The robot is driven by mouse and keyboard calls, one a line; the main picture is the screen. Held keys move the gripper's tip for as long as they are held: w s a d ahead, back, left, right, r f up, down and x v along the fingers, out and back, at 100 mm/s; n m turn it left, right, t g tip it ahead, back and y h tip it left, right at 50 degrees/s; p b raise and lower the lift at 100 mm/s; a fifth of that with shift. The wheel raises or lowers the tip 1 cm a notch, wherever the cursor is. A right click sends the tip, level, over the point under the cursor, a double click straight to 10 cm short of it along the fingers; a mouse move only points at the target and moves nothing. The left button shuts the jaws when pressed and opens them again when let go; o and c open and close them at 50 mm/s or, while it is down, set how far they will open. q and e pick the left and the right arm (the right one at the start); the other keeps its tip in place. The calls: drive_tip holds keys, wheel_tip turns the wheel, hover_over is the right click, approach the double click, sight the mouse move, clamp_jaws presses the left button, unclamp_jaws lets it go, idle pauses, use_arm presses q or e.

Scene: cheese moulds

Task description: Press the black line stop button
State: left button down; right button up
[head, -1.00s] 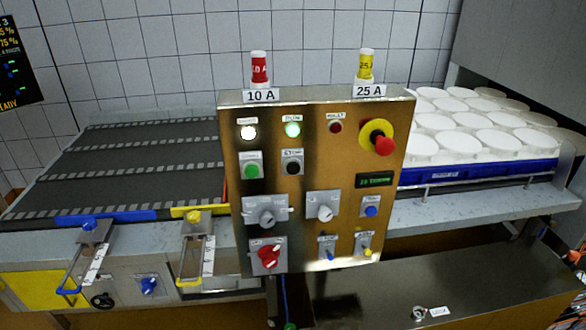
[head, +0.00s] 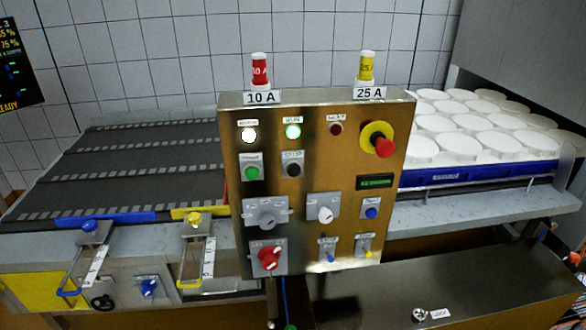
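The black stop button (head: 293,170) sits on a grey plate labelled STOP, on the upper middle of the brass-coloured control panel (head: 315,240). The green button (head: 252,173) is just to its left. Above them, the white lamp (head: 249,135) and the green RUN lamp (head: 293,131) look lit, and the red lamp (head: 336,128) looks dark. Nothing covers the stop button. Neither of my grippers shows in the head view.
A red emergency mushroom button (head: 384,147) on a yellow ring juts out at the panel's upper right. Rotary knobs, a blue button (head: 371,213) and small switches fill the lower panel. A conveyor (head: 140,165) lies left; white moulds (head: 478,122) stand right in a blue tray (head: 480,174).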

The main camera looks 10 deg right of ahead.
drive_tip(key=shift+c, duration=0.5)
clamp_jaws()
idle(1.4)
